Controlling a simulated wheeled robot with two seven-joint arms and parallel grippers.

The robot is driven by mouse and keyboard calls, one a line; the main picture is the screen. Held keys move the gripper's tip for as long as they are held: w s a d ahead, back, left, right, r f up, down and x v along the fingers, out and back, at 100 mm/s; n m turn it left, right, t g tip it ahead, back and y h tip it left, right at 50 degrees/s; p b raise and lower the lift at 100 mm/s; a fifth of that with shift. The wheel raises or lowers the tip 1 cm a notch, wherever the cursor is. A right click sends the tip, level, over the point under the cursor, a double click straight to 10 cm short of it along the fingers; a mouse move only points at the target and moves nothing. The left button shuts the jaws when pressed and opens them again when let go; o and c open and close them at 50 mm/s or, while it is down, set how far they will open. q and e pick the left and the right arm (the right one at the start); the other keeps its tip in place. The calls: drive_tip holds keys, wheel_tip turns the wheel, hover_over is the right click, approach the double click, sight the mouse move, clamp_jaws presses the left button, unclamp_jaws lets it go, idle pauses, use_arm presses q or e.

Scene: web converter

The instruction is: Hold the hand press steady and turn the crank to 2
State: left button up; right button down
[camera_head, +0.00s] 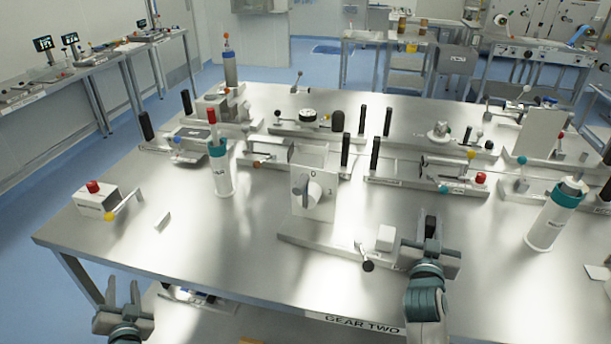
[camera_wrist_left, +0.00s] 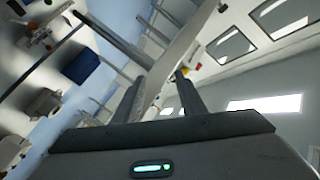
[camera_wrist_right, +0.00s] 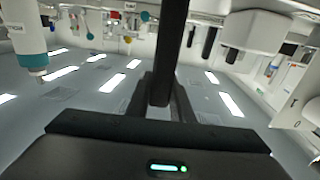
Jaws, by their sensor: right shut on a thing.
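The likely hand press (camera_head: 313,196) stands at the front middle of the steel table, a pale upright housing with a dial knob and a "0" mark on a long base. A crank with a black ball end (camera_head: 367,265) sticks out low at its front. My right gripper (camera_head: 431,240) is shut on a black upright handle (camera_wrist_right: 168,50) at the base's right end, beside a white block (camera_head: 386,238). The block also shows in the right wrist view (camera_wrist_right: 255,30). My left gripper (camera_head: 122,305) is open and empty, off the table's front left edge, away from the press.
A white bottle with a teal top (camera_head: 220,172) stands left of the press; another (camera_head: 553,220) stands at right. A red-button box (camera_head: 95,200) sits at the left. Several fixtures with black posts fill the table behind. The front left table surface is mostly clear.

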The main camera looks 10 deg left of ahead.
use_arm(q)
wheel_tip(320, 180, up, 5)
drive_tip(key=y, duration=0.1)
drive_tip(key=n+t+h, duration=0.1)
drive_tip(key=t+h, duration=0.4)
drive_tip(key=h, duration=0.9)
approach(305, 177)
drive_tip(key=f, duration=0.1)
drive_tip(key=shift+s+a, duration=0.15)
drive_tip(key=w, duration=0.8)
drive_tip(key=w+d, duration=0.1)
drive_tip(key=w, duration=0.3)
drive_tip(key=shift+d, duration=0.1)
drive_tip(key=shift+c, duration=0.6)
clamp_jaws()
